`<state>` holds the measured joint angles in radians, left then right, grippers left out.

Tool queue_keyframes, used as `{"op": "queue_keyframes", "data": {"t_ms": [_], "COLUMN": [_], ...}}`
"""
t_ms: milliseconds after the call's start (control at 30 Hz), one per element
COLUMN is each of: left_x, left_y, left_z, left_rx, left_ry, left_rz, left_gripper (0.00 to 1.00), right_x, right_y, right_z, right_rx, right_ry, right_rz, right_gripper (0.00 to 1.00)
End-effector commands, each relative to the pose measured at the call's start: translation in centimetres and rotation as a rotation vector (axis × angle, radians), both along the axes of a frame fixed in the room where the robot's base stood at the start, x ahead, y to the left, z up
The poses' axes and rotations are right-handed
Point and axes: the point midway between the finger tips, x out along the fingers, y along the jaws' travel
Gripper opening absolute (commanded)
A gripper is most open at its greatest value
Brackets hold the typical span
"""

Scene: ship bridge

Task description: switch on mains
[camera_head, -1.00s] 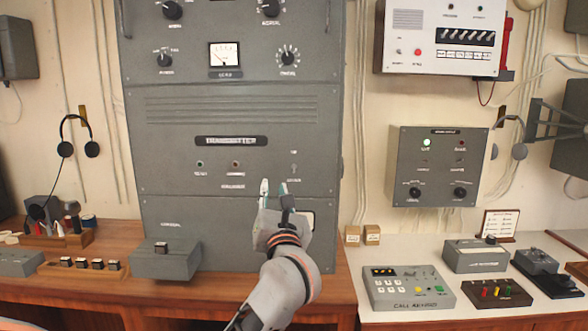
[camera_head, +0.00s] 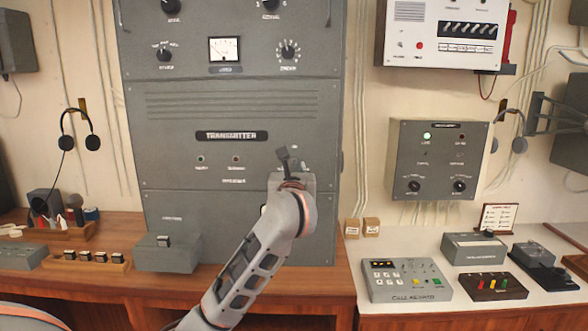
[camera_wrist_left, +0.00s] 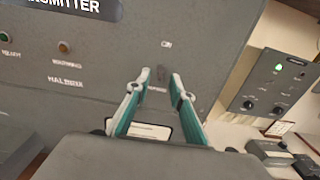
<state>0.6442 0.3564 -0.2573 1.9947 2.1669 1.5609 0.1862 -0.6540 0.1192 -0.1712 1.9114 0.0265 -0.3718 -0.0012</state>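The grey transmitter cabinet (camera_head: 170,135) stands in front of me, with a black "TRANSMITTER" plate on it. It also fills the left wrist view (camera_wrist_left: 190,25). A small ON label (camera_wrist_left: 166,44) shows just beyond my fingertips, with faint markings lower down between the fingers. The mains switch itself cannot be made out clearly and is hidden by my gripper in the head view. My left gripper (camera_head: 283,155) is at the panel's right part. In the wrist view its two teal-sided fingers (camera_wrist_left: 160,76) stand apart. Contact with the switch cannot be told. My right gripper is not in view.
Two unlit indicator lamps (camera_head: 218,159) sit left of my gripper. A grey box with a lit green lamp (camera_head: 427,136) hangs on the wall at right. A wooden desk (camera_head: 110,285) and a white counter (camera_head: 350,255) with a keypad (camera_head: 405,280) lie below.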

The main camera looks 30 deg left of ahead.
Motion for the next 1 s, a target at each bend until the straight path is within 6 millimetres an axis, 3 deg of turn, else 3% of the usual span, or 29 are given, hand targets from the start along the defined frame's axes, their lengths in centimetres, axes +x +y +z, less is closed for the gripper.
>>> {"op": "queue_keyframes", "data": {"t_ms": [267,333,367,733,1000], "left_x": [0.15,0.15,0.14,0.12,0.10], "left_y": [0.10,0.09,0.10,0.07,-0.11], "left_z": [-0.04,-0.04,-0.03,0.13,0.90], "left_rx": [-0.001,0.000,0.000,-0.013,-0.085], "left_ry": [-0.001,0.000,0.000,0.015,0.124], "left_rz": [0.000,0.000,0.000,0.000,-0.003], "left_gripper": [0.22,0.04,0.00,0.00,0.00], "right_x": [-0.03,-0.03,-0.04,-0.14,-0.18], "right_y": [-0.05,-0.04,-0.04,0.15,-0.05], "right_z": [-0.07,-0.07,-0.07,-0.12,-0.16], "right_rx": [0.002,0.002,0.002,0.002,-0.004], "right_ry": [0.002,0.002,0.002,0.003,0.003], "right_rz": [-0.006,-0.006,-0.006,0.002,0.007], "right_gripper": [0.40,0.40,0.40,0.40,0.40]}}
